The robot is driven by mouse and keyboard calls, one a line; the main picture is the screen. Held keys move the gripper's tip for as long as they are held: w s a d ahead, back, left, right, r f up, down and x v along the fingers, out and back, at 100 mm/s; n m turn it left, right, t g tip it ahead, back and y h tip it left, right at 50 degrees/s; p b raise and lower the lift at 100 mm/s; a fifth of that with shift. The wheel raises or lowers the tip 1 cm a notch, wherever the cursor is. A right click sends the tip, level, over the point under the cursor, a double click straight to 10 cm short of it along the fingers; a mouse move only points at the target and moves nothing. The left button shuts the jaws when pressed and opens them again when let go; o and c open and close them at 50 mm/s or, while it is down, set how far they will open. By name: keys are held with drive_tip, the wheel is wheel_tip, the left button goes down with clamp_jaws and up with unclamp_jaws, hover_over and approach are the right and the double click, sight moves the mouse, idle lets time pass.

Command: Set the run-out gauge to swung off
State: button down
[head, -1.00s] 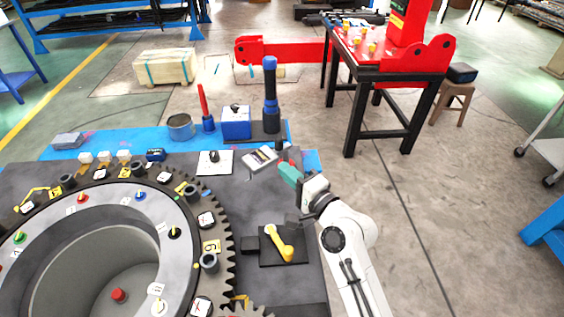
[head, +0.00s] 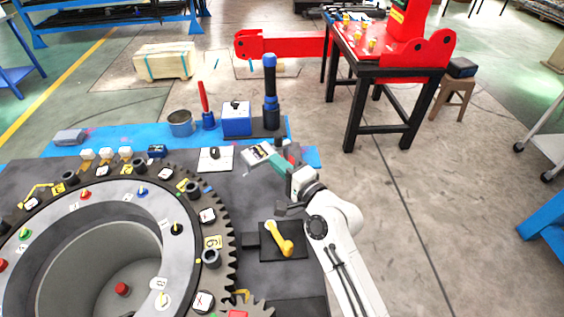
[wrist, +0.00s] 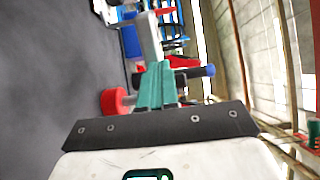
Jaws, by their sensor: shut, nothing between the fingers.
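No label names the run-out gauge, so I cannot tell for sure which part it is. A light grey boxed device with a dark face (head: 257,153) lies at the back right of the dark table, and a pale block shows past my fingertips in the wrist view (wrist: 149,38). A yellow crank-shaped arm (head: 279,238) sits on a black plate nearer me. My gripper (head: 277,165) has teal fingers, shut and empty, close to the grey device; contact is unclear. In the wrist view the fingers (wrist: 155,85) partly hide a stem by a red round knob (wrist: 112,102).
A large toothed ring (head: 90,205) with knobs fills the left. A white switch plate (head: 215,158), blue box (head: 236,120) and dark blue-topped post (head: 270,95) stand behind. A black-legged table with a red machine (head: 395,65) stands beyond.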

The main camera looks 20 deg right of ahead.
sight(254, 147)
drive_tip(key=w+a+p, duration=0.1)
drive_tip(key=w, duration=0.1)
drive_tip(key=w+a+p, duration=0.1)
drive_tip(key=a, duration=0.1)
drive_tip(key=shift+w+a+r, duration=0.1)
drive_tip(key=shift+w, duration=0.25)
drive_tip(key=shift+x, duration=1.3)
drive_tip(key=shift+w+b, duration=0.55)
drive_tip(key=shift+w, duration=0.55)
drive_tip(key=b+v, duration=0.1)
drive_tip(key=v, duration=1)
drive_tip(key=shift+b, duration=0.35)
